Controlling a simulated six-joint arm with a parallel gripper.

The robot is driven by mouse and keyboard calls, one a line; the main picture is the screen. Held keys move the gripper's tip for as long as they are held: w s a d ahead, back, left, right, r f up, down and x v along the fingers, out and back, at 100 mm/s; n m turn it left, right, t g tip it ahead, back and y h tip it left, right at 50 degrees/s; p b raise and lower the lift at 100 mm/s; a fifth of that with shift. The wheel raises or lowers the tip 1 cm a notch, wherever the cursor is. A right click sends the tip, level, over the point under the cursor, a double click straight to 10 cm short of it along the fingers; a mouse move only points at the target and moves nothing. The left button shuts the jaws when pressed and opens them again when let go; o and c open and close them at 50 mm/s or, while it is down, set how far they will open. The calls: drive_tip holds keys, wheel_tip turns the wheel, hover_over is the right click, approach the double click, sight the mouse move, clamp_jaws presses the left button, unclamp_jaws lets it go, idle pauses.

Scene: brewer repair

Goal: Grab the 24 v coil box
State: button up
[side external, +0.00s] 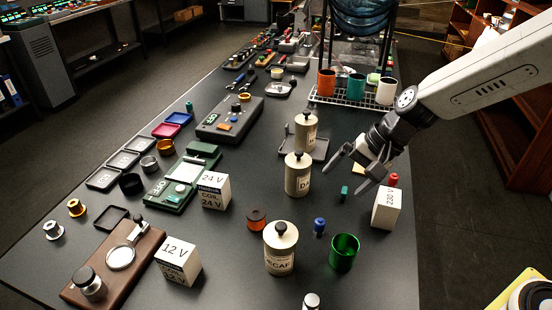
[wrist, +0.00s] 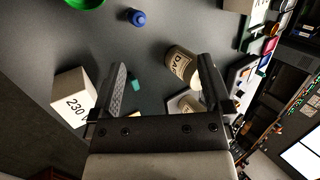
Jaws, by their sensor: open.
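The 24 V coil box (side external: 215,190) is a white cube with a dark band. It stands left of the middle of the table, beside a green device. A 12 V box (side external: 178,262) stands nearer the front, and a 230 V box (side external: 386,207) stands at the right edge. My gripper (side external: 362,168) is open and empty above the right side of the table, well to the right of the 24 V box. In the wrist view my gripper (wrist: 160,95) has its fingers apart, with the 230 V box (wrist: 74,93) outside the left finger.
Cream canisters (side external: 298,174) stand between my gripper and the 24 V box. A decaf canister (side external: 280,247), an orange spool (side external: 256,220), a blue bottle (side external: 319,226) and a green cup (side external: 344,252) are nearer the front. A mug rack (side external: 350,98) stands behind.

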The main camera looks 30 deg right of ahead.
sight(215, 179)
drive_tip(key=w+a+m+t+y, duration=0.4)
drive_tip(key=w+a+m+t, duration=0.1)
drive_tip(key=w+a+m, duration=1.05)
drive_tip(key=shift+w+a+f+m+t, duration=0.15)
drive_tip(key=shift+w+a+f+m, duration=0.25)
drive_tip(key=shift+f, duration=0.8)
drive_tip(key=shift+w+a+f+m+t, duration=0.25)
drive_tip(key=shift+w+f, duration=0.3)
drive_tip(key=shift+f, duration=0.65)
drive_tip(key=shift+w+a+f+m+t, duration=0.1)
drive_tip(key=shift+w+a+f+m, duration=0.25)
drive_tip(key=shift+f, duration=0.85)
drive_tip(key=shift+w+f, duration=0.1)
drive_tip(key=shift+w, duration=0.1)
drive_tip(key=shift+x, duration=2.45)
drive_tip(key=shift+a, duration=0.1)
